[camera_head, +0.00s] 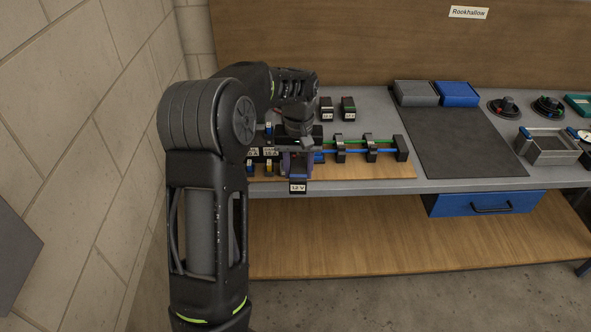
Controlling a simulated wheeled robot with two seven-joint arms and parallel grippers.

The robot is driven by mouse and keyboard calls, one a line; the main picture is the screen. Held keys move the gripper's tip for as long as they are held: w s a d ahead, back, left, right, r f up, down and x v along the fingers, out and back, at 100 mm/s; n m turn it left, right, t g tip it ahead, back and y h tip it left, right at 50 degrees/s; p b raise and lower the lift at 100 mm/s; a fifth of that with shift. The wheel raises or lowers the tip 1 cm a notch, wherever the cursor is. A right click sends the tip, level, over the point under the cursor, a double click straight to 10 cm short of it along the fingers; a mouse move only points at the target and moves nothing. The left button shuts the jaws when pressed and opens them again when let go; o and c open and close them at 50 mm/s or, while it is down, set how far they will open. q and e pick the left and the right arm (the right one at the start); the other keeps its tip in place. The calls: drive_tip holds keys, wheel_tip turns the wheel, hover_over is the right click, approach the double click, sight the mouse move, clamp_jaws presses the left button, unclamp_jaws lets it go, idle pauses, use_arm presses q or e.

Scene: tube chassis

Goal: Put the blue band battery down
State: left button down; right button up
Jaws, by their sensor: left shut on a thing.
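My left arm comes in from the left, and its gripper (298,165) points down over the front left part of the grey bench. It is shut on a small dark block with a blue band, the blue band battery (299,178). The gripper hides much of the battery. A "12 V" label (298,188) shows just below it, near the bench's front edge. I cannot tell whether the battery touches anything beneath it. The chassis with green and blue tubes (361,151) and black clamps lies just right of the gripper. My right gripper is not in view.
Two dark labelled blocks (337,109) stand behind the chassis. Small labelled parts (262,155) crowd left of the gripper. A dark mat (462,142), grey and blue boxes (437,93) and a metal tray (548,148) are right. A blue drawer (480,203) hangs below the bench.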

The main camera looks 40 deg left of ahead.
use_arm(q)
drive_tip(key=f, duration=0.1)
drive_tip(key=w+d+f, duration=0.1)
drive_tip(key=f+m, duration=0.1)
drive_tip(key=shift+w+d, duration=0.2)
drive_tip(key=shift+d, duration=0.05)
drive_tip(key=s+d+f+m+b, duration=0.1)
drive_tip(key=d+f+m+b, duration=0.1)
drive_tip(key=d+f, duration=0.6)
drive_tip(key=s+d+f+m+b, duration=0.2)
drive_tip(key=d+f+m, duration=0.2)
drive_tip(key=d+f, duration=0.4)
drive_tip(key=d, duration=0.4)
drive_tip(key=shift+f, duration=0.35)
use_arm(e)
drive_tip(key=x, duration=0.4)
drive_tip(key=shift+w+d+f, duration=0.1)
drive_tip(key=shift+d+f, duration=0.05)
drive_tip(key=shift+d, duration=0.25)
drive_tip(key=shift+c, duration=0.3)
